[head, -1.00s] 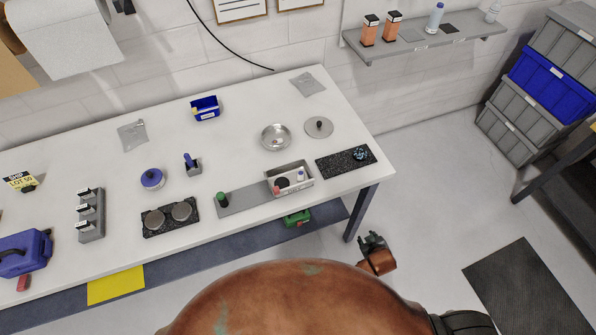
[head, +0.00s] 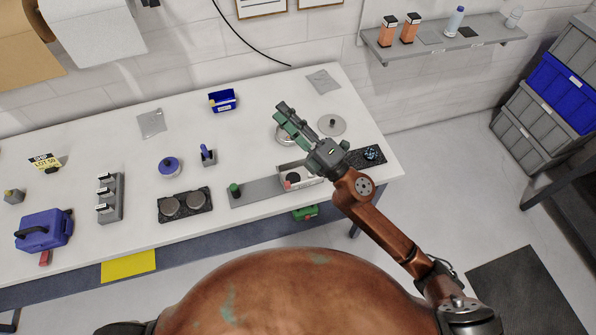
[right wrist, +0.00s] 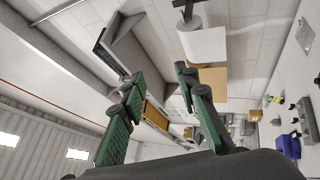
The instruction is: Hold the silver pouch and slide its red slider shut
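Two flat silvery pouches lie on the white table: one at the back left (head: 150,124) and one at the back right (head: 322,81). I cannot make out a red slider on either, nor tell which one the task means. My right gripper (head: 284,113) is over the back right part of the table, to the left of and nearer than the right pouch, apart from it. In the right wrist view its green fingers (right wrist: 157,82) are spread with nothing between them. My left gripper is not in view.
A steel bowl (head: 284,138) and the white tray (head: 312,181) are partly hidden by my right arm. A round grey lid (head: 332,124) and a blue bin (head: 222,101) stand near. A blue case (head: 43,231) is at the left. The table between the left pouch and bin is clear.

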